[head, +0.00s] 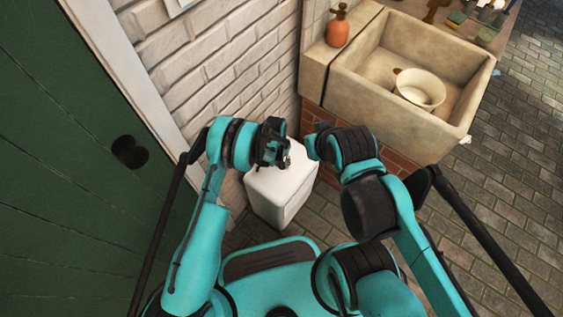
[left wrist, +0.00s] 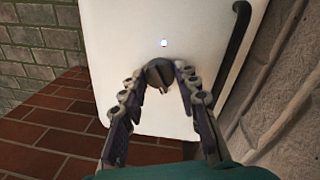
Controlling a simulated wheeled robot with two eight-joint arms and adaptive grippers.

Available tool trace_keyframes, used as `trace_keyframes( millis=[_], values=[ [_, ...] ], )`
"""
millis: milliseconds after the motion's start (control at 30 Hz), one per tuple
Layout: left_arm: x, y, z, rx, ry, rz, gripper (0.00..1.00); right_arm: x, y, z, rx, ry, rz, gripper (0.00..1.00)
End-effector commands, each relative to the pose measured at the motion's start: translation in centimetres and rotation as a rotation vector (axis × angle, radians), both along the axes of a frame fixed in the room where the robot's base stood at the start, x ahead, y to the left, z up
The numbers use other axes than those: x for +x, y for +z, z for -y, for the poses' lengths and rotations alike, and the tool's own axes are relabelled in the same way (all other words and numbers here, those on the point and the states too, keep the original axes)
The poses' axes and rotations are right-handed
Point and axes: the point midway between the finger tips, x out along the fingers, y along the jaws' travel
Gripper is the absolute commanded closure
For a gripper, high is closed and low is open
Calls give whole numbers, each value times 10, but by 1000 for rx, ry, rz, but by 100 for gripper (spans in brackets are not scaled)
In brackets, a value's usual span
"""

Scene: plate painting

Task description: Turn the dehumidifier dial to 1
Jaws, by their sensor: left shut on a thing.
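The dehumidifier (head: 285,190) is a white box on the floor between the brick wall and the sink unit. Its white face (left wrist: 120,30) fills the middle of the left wrist view. A dark round dial (left wrist: 158,72) with a raised grip bar sits on that face. My left gripper (left wrist: 167,85) is closed around the dial, one finger on each side. In the head view my left gripper (head: 275,148) is at the box's top; the dial is hidden there. No dial numbers are readable. My right arm bends over the box's right side; its fingers do not show.
A small lit lamp (left wrist: 164,43) is above the dial, and a dark handle (left wrist: 236,40) is on the face's right. A stone sink (head: 360,70) holds a white bowl (head: 420,88). A green door (head: 60,170) stands left. Paving is clear at right.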

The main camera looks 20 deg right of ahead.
Motion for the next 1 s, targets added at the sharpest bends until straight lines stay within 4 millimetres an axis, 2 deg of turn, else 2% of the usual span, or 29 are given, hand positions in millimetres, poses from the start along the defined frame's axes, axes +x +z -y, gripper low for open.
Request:
trace_keyframes(
  millis=[200,233,300,667,767,1000],
  values=[
    [1,0,0,0,1,1,98,0,0,0,0,0,0,100],
    [1,0,0,0,1,1,61,0,0,0,0,0,0,100],
    [1,0,0,0,2,1,48,0,0,0,0,0,0,100],
    [1,5,0,0,2,1,48,0,0,0,0,0,0,100],
    [1,18,-1,0,2,1,48,0,0,0,0,0,0,100],
    [4,70,-6,0,3,1,48,0,0,0,0,0,0,100]
  ],
)
